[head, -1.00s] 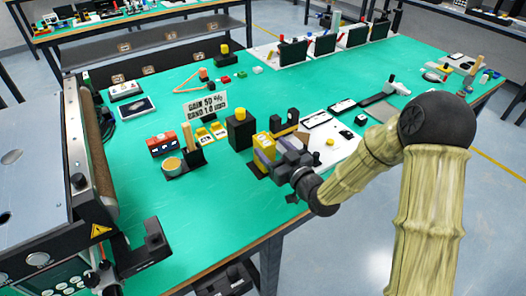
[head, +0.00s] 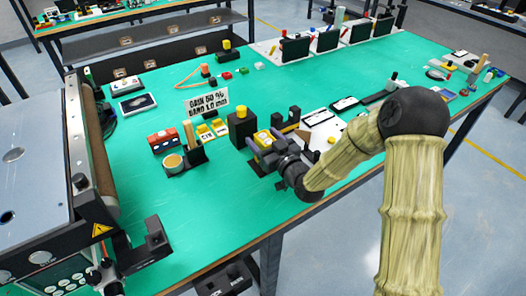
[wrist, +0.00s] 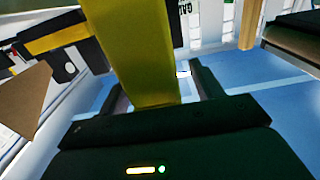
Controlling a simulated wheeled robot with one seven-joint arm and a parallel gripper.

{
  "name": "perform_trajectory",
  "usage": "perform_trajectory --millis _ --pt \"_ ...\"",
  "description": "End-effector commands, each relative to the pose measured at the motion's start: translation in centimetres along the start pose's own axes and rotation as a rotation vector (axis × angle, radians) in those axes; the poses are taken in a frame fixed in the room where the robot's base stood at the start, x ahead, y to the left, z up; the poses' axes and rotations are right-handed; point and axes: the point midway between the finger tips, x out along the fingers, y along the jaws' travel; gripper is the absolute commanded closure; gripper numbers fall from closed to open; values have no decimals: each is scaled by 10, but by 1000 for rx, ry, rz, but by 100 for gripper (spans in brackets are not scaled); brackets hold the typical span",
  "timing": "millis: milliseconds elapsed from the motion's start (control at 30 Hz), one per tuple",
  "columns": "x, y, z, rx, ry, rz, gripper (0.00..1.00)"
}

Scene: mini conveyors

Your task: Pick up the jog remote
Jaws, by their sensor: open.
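A yellow block-like body, which looks like the jog remote (head: 262,137), stands on the green table beside a dark box with a yellow knob. My gripper (head: 262,153) is in front of it and hides its lower part in the head view. In the wrist view the yellow body (wrist: 145,55) rises between the two fingers of my gripper (wrist: 160,95). The fingers are open, one on each side of it. I cannot tell whether either finger touches it.
The dark box with a yellow knob (head: 242,130) stands close on the left. A dark and yellow device (head: 287,120) is close behind on the right. A lettered sign (head: 207,103) stands farther back. Clear green table lies to the front left.

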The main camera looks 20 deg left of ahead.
Motion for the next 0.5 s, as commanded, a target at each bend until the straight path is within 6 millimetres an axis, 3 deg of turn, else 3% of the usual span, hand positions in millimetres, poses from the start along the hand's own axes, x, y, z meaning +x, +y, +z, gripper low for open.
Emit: perform_trajectory --millis 133,433,500 --pt "0 2 0 0 0 3 38" --pt "1 -3 0 0 0 -6 97" --pt "1 -4 0 0 1 -7 100"
